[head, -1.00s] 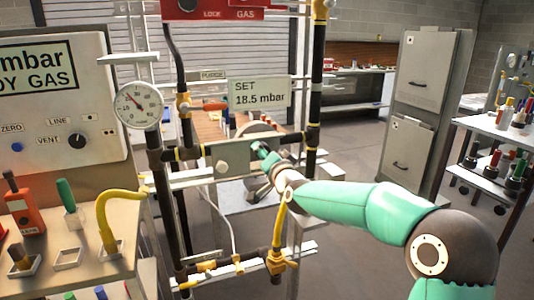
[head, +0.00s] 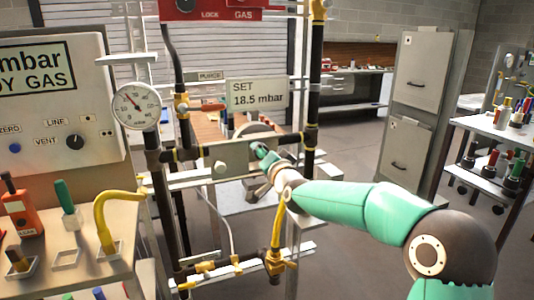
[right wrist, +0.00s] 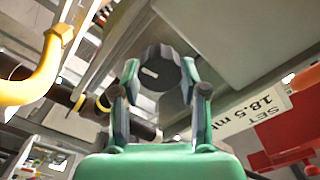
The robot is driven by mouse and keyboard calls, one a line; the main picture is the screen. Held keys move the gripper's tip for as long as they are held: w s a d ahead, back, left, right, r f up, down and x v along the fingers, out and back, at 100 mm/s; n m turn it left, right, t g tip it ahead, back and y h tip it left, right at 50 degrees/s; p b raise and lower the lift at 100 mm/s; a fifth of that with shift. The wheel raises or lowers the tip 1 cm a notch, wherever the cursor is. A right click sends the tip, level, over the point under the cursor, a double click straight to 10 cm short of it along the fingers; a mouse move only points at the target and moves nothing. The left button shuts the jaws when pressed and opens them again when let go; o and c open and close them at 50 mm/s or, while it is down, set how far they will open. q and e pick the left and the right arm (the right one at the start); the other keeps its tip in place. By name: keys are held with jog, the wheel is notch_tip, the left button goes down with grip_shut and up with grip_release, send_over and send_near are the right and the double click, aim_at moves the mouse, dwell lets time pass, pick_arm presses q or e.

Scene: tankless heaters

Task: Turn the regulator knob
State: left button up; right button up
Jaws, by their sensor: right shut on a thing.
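The regulator knob (right wrist: 158,70) is dark, faceted and round with a short white mark, and shows between my fingers in the right wrist view. My right gripper (right wrist: 160,76) is shut on it, one finger on each side. In the head view, my right gripper (head: 262,164) is at the right part of the grey-green regulator body (head: 228,158) on the pipe stand, and hides the knob. A sign (head: 258,95) above reads "SET 18.5 mbar". The round pressure gauge (head: 137,106) stands at the upper left of the regulator. My left gripper is not in view.
Dark upright pipes (head: 314,90) flank the regulator, with yellow fittings (head: 277,262) below. A panel (head: 60,95) with a VENT knob and a bench (head: 75,262) with tools stand at left. A grey cabinet (head: 413,100) and open floor lie at right.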

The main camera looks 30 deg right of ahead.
jog(key=shift+w+a+f, duration=0.1)
jog(key=shift+a+f, duration=0.1)
jog(key=shift+f, duration=0.3)
jog(key=o, duration=0.9)
jog(key=shift+c, duration=0.2)
jog(key=shift+r, duration=0.1)
jog(key=shift+r, duration=0.1)
jog(key=v, duration=1.2)
jog(key=shift+d, duration=0.1)
